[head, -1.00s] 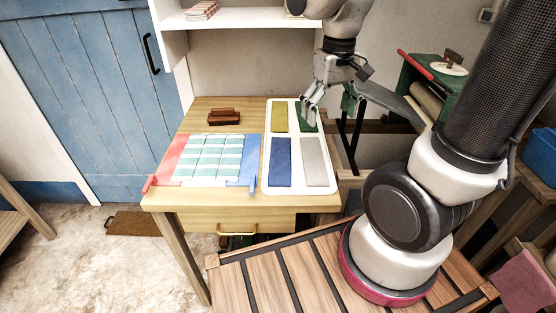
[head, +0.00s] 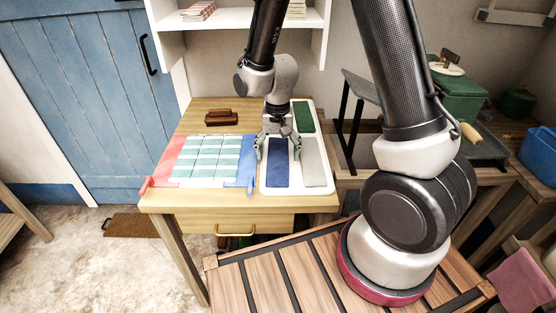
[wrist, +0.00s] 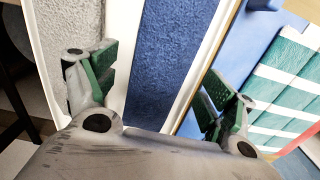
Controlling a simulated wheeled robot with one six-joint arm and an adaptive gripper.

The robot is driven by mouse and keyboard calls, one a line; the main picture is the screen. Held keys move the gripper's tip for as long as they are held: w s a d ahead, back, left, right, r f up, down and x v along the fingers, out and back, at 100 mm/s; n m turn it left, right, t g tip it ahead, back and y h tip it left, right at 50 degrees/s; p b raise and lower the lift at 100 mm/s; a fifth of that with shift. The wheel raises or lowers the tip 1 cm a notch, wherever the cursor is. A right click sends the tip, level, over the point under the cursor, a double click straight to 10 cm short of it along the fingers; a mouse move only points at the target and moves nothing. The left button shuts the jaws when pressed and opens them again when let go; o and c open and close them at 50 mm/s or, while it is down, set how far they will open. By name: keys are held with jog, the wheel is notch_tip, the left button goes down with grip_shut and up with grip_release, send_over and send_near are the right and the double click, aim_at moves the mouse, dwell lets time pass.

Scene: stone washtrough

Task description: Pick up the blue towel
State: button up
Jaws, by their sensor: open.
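The blue towel (head: 278,170) lies flat in the front left compartment of a white tray (head: 307,190) on the wooden table. My gripper (head: 278,150) is open and empty over the back part of the blue towel, pointing down. In the wrist view the blue towel (wrist: 168,55) runs between my two green-padded fingers, one on each side of it. I cannot tell exactly how high the fingertips are above it. My gripper hides the towel's far end and the yellow towel's place behind it.
A grey towel (head: 313,162) lies to the right and a green towel (head: 303,116) at the tray's back right. A striped teal cloth (head: 212,158) between red and blue strips lies left. A brown brush-like item (head: 220,117) sits behind it. A shelf stands at the back.

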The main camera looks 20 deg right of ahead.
jog(key=shift+f, duration=0.65)
jog(key=c, duration=1.3)
jog(key=shift+c, duration=0.2)
